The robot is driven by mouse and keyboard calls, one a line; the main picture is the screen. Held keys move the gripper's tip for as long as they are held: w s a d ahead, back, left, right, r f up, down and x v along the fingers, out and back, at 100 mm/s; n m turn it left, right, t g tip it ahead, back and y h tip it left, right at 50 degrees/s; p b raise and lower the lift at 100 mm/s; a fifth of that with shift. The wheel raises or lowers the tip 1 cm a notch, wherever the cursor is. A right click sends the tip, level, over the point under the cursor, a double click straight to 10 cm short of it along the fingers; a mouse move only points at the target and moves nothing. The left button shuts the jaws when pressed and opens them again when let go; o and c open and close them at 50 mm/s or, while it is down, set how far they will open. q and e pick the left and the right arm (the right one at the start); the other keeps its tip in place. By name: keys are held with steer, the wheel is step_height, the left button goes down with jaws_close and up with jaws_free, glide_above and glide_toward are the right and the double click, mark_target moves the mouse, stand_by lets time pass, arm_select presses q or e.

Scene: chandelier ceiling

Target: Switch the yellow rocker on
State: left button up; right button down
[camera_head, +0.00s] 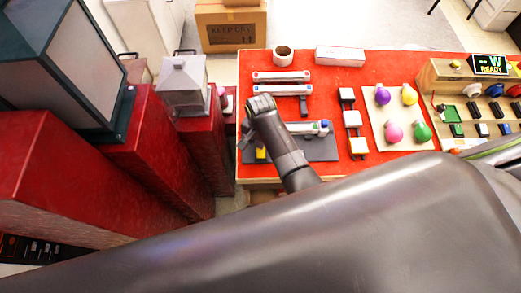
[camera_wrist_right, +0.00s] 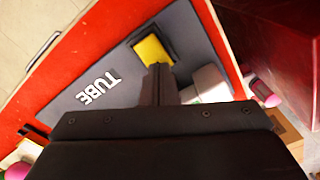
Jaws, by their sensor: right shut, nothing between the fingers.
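The yellow rocker (camera_head: 261,154) sits on a dark grey panel (camera_head: 318,150) near the front left of the red table. It also shows in the right wrist view (camera_wrist_right: 152,52), set in the panel beside the white word TUBE. I cannot tell which way it is tilted. My right gripper (camera_wrist_right: 159,72) is shut and empty. Its fingertips overlap the near edge of the rocker in the wrist view; I cannot tell whether they touch it. In the head view my right wrist hangs over the panel and hides part of it. My left gripper is not in view.
A row of small blocks (camera_head: 352,118), the nearest yellow-topped, and a board with coloured bulbs (camera_head: 397,112) stand to the right. Red pedestals with lanterns (camera_head: 183,85) stand left of the table.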

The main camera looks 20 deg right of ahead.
steer(key=shift+f+b, duration=0.35)
steer(key=shift+f, duration=0.3)
steer(key=shift+r, duration=0.1)
step_height(320, 180, up, 2)
steer(key=p, duration=0.3)
steer(key=shift+r, duration=2.5)
